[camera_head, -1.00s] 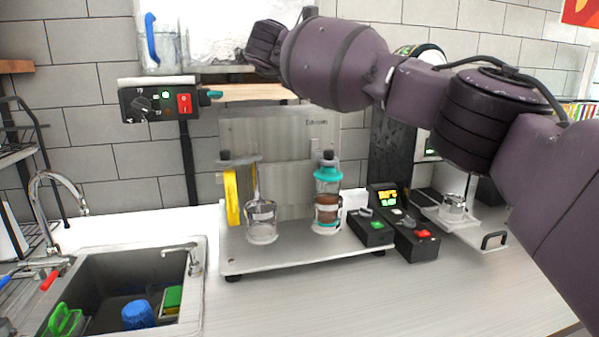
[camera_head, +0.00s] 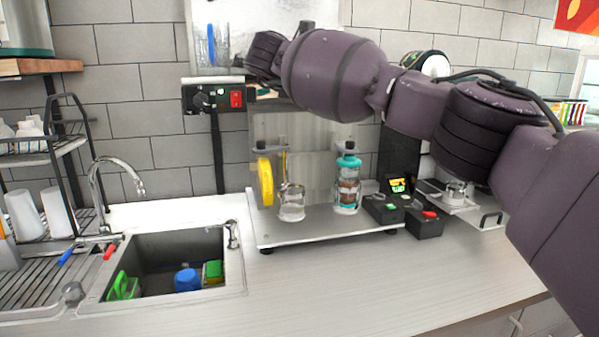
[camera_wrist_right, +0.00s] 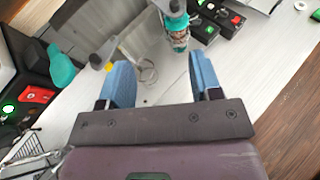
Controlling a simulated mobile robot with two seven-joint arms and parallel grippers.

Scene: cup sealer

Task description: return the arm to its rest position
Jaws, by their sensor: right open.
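My right arm (camera_head: 335,75), dark purple, comes in from the right in the head view and reaches across the upper middle, in front of the wall. Its gripper is not clearly seen there. In the right wrist view my right gripper (camera_wrist_right: 162,62) has its two blue fingers spread wide with nothing held between them. It points at the machine, with the white board and the teal-capped container (camera_wrist_right: 178,30) beyond the fingers. The same container shows in the head view (camera_head: 347,185). My left gripper is in neither view.
A control box with a red switch (camera_head: 236,99) is close to the arm's far end. A clear cup (camera_head: 291,205) and a yellow part (camera_head: 265,182) are on the machine's board. Black button boxes (camera_head: 425,222) stand right. A sink (camera_head: 110,268) lies left. The front counter is clear.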

